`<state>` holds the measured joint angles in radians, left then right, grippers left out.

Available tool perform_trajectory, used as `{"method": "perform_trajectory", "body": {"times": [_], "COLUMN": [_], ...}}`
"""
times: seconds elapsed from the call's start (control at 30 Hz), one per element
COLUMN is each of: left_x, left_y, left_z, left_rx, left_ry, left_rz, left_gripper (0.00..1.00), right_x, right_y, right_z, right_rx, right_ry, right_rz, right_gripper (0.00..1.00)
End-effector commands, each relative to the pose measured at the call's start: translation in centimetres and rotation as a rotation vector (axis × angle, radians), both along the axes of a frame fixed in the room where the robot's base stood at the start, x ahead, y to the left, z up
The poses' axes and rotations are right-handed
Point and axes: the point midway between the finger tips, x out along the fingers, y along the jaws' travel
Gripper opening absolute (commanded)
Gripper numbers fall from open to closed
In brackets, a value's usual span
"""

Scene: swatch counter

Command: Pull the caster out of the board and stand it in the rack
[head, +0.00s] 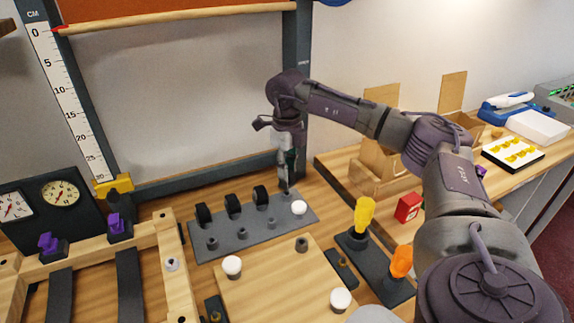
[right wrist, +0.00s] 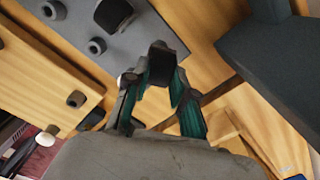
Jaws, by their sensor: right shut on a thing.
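The wooden board (head: 275,285) lies at the front, with white round-topped pieces (head: 232,266) at corners and a dark socket (head: 302,244) at its far right corner. Beyond it is the grey rack (head: 225,252), also in the right wrist view (right wrist: 135,50). Several black wheels (head: 233,205) stand along its back row. My right gripper (head: 286,182) is at the rack's far right end. In the right wrist view its teal fingers are shut on a black caster (right wrist: 161,63). Whether the caster's foot touches the rack is hidden. My left gripper is out of view.
A dark plate with yellow (head: 364,214) and orange (head: 401,262) handled pieces lies right of the board. A red block (head: 408,207) and wooden holders (head: 390,165) stand behind it. A wooden frame with purple clamps (head: 119,226) is at left. A dark post rises behind my gripper.

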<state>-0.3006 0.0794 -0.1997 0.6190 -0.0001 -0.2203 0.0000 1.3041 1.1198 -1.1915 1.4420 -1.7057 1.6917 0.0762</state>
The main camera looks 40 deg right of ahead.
Motion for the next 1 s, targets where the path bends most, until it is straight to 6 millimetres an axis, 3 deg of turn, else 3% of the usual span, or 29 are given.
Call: {"method": "perform_trajectory", "body": {"times": [1.0], "left_x": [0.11], "left_y": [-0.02], "left_z": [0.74], "left_rx": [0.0], "left_ry": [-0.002], "left_rz": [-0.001], "left_gripper": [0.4], "right_x": [0.01], "right_y": [0.01], "right_z": [-0.16], "right_rx": [0.0], "right_ry": [0.001], "right_rz": [0.0], "right_gripper": [0.0]}}
